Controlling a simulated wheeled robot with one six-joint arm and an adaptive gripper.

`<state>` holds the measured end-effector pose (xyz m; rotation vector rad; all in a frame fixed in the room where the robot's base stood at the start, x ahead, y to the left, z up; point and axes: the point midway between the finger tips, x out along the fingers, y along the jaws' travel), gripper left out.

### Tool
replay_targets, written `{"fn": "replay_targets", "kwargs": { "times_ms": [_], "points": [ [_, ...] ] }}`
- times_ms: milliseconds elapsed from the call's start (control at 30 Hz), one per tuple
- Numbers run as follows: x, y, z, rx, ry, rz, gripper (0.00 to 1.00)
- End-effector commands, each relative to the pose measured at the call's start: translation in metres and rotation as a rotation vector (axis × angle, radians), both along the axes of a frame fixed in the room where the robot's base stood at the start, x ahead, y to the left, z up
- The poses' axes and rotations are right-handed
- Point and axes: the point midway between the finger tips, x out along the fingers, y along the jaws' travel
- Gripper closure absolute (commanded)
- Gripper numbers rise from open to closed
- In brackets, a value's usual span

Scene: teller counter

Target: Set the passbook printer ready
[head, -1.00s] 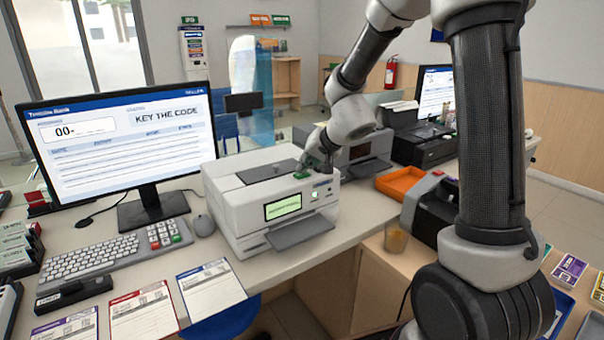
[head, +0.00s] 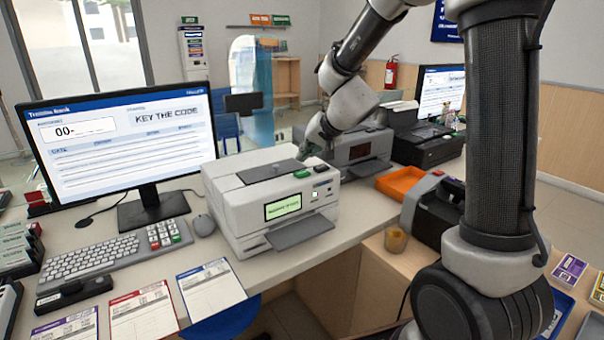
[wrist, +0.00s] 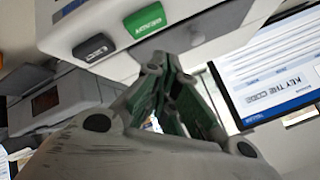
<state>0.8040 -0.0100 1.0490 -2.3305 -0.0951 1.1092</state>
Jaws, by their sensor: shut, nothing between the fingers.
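The white passbook printer (head: 235,205) stands on the counter, with a lit green display (head: 283,206) whose small text I cannot read reliably. The monitor (head: 128,140) reads "KEY THE CODE" and "00-".
A keyboard (head: 88,268) with a number pad (head: 165,233) and a mouse (head: 203,225) lie left of the printer. Paper slips (head: 210,288) lie in front. A grey machine (head: 362,150) and an orange tray (head: 402,184) stand to the right.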

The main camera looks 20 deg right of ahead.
Motion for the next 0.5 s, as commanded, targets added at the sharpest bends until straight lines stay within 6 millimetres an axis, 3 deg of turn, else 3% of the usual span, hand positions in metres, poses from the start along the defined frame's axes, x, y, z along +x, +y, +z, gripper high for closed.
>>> {"fn": "replay_targets", "kwargs": {
  "times_ms": [267,500],
  "points": [
    [0.000,0.000,0.026,-0.001,-0.003,0.001,1.00],
    [0.000,0.000,0.031,0.000,0.000,-0.002,1.00]
  ]
}}
